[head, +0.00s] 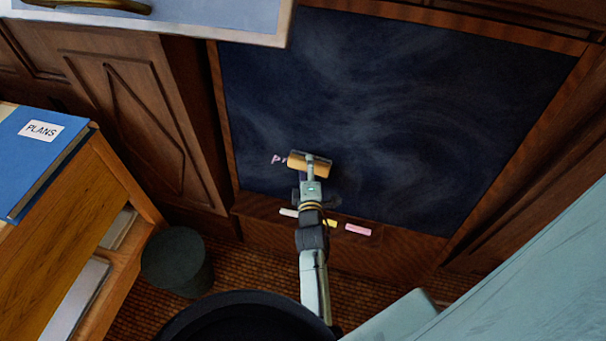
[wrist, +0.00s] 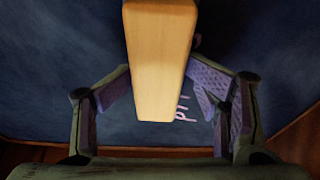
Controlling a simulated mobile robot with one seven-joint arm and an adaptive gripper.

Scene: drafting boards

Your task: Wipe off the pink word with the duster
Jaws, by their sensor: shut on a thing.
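The pink word (head: 278,160) is on the dark chalkboard (head: 400,110), low and left of centre. A few of its letters show just left of the duster; any others are hidden behind the duster or gone. The duster (head: 303,166) is a tan block, and my gripper (head: 312,172) is shut on it. In the wrist view the duster (wrist: 160,60) sits between the fingers, with pink letters (wrist: 183,110) beside its lower right edge. The duster is at the board, but I cannot tell if it touches the surface.
White chalk (head: 288,212), yellow chalk (head: 330,223) and pink chalk (head: 358,230) lie on the ledge below the board. A dark bin (head: 177,262) and a wooden cabinet (head: 50,240) with a blue PLANS binder (head: 30,165) stand left. The board right of the gripper is clear.

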